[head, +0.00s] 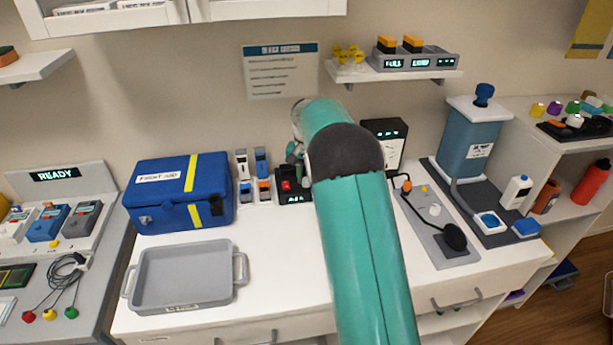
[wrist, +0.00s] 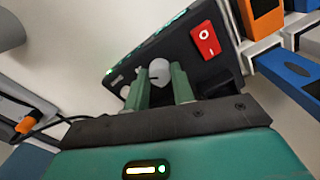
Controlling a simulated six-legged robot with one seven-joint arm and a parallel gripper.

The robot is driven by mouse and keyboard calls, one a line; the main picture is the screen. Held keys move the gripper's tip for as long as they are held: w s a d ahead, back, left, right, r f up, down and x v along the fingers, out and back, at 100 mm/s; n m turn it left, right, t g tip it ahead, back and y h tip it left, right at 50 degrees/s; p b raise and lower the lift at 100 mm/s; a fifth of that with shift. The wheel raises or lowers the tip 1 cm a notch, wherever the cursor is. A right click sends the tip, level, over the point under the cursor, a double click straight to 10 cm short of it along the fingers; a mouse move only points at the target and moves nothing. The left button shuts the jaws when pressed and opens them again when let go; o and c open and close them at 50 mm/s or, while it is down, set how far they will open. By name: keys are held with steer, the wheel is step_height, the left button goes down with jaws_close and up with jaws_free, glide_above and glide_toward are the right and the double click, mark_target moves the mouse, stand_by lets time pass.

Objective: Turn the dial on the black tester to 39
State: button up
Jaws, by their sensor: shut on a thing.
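The black tester (head: 283,184) stands on the white counter right of the blue first-aid case, partly hidden by my arm. Its green display (head: 296,200) is lit but too small to read. In the wrist view the tester (wrist: 178,52) fills the upper middle, tilted in the picture, with a red switch (wrist: 206,40) on its face. A pale grey dial (wrist: 159,69) sits between the two green fingers of my gripper (wrist: 160,86), which is shut on it. The dial's pointer and scale cannot be read. In the head view my gripper is mostly hidden behind my arm.
Blue and orange tools (head: 262,162) stand in holders close left of the tester. The first-aid case (head: 180,190) and a grey tray (head: 135,295) lie further left. A black-and-white device (head: 390,138) with a cable stands to the right. Counter beside the tray is clear.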

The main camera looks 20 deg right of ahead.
steer(key=o, duration=1)
steer(key=shift+r, duration=0.1)
